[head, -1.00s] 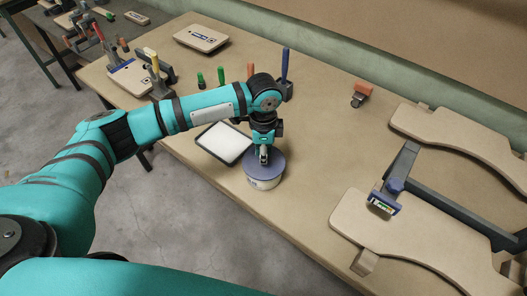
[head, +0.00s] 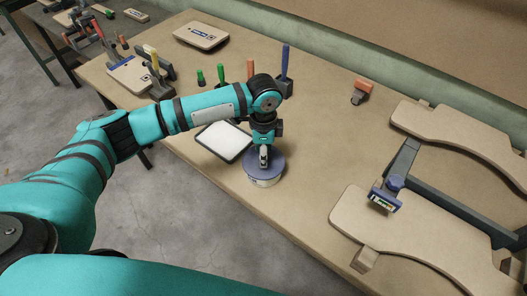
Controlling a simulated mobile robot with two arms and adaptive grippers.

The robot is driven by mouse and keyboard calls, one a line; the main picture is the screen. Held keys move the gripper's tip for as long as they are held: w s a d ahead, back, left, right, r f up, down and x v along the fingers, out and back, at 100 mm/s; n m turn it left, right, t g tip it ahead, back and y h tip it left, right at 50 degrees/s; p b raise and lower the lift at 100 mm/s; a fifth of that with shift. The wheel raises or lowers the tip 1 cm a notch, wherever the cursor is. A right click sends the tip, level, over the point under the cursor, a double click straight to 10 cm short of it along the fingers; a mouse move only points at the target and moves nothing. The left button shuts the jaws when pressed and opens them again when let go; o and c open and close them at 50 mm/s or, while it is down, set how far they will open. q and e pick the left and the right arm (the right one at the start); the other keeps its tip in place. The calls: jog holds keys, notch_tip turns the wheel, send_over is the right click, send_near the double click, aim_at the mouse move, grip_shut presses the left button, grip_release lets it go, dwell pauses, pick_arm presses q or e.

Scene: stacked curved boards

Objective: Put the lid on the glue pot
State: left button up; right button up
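The glue pot (head: 265,182) is a squat white tub with a printed side, standing on the workbench near its front edge. The round blue lid (head: 276,165) lies level over its mouth and covers it; whether it is fully seated is too small to tell. My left gripper (head: 264,160) points straight down at the middle of the lid, its fingers close together there. It looks shut on the lid's centre, though the grip itself is partly hidden. My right gripper is not in view.
A white pad with a dark frame (head: 223,141) lies just left of the pot. Curved boards (head: 420,235) and a dark clamp (head: 402,165) take up the right. An orange-topped tool (head: 363,88) lies at the back. The bench (head: 320,160) is clear right of the pot.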

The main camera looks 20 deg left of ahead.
pick_arm(q)
notch_tip(320, 180, up, 12)
dwell(0.5)
dwell(0.3)
